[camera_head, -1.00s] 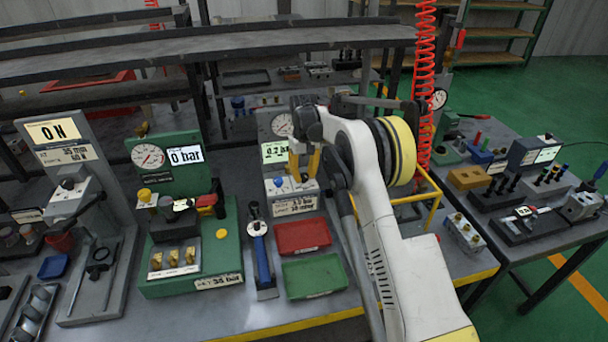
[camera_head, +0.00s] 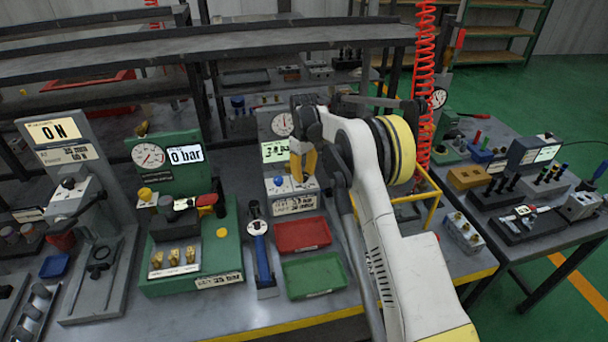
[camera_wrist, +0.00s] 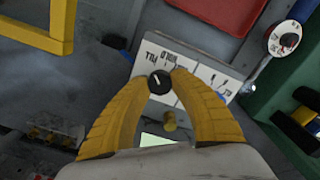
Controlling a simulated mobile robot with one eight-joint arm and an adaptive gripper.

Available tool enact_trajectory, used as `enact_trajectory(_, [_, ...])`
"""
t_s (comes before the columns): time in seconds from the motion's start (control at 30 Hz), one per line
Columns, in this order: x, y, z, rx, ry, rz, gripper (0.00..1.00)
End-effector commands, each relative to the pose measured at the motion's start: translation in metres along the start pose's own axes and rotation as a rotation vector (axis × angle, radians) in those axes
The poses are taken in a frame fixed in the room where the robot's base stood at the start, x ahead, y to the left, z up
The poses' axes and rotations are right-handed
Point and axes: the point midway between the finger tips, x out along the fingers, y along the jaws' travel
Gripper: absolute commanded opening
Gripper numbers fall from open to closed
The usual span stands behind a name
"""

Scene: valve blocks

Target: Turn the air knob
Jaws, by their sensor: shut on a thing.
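The air knob (camera_wrist: 159,81) is a small black round knob with a white pointer line, on the light, labelled top of the regulator block (camera_wrist: 195,66). In the wrist view the two yellow fingertips of my gripper (camera_wrist: 159,79) close on it from both sides. In the head view my gripper (camera_head: 303,167) points down at the grey regulator station (camera_head: 295,204) and hides the knob. The station's screen (camera_head: 273,152) is lit green, partly covered by the fingers and hard to read. A round gauge (camera_head: 282,124) sits above it.
A red tray (camera_head: 302,235) and a green tray (camera_head: 313,275) lie in front of the station. A blue-handled tool (camera_head: 263,258) lies left of them. The green gauge station (camera_head: 189,277) stands further left. A yellow frame (camera_head: 432,205) stands close right of my arm.

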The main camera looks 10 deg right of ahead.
Motion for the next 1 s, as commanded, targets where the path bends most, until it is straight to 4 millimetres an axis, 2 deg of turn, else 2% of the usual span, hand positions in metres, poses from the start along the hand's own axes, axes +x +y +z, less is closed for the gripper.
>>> enact_trajectory(0.17, [0.000,0.000,-0.001,0.000,0.001,0.001,0.00])
enact_trajectory(0.2, [0.000,0.000,-0.001,0.000,0.002,0.001,0.36])
enact_trajectory(0.27, [0.000,0.000,-0.001,0.000,0.001,0.001,0.52])
enact_trajectory(0.53, [0.000,0.000,0.000,0.001,0.001,0.000,0.52])
enact_trajectory(0.67, [-0.008,0.000,0.000,0.001,0.000,0.000,0.52])
enact_trajectory(0.77, [-0.024,0.000,0.000,0.001,0.000,0.000,0.52])
enact_trajectory(1.0, [-0.079,0.000,0.000,0.001,0.001,0.000,0.52])
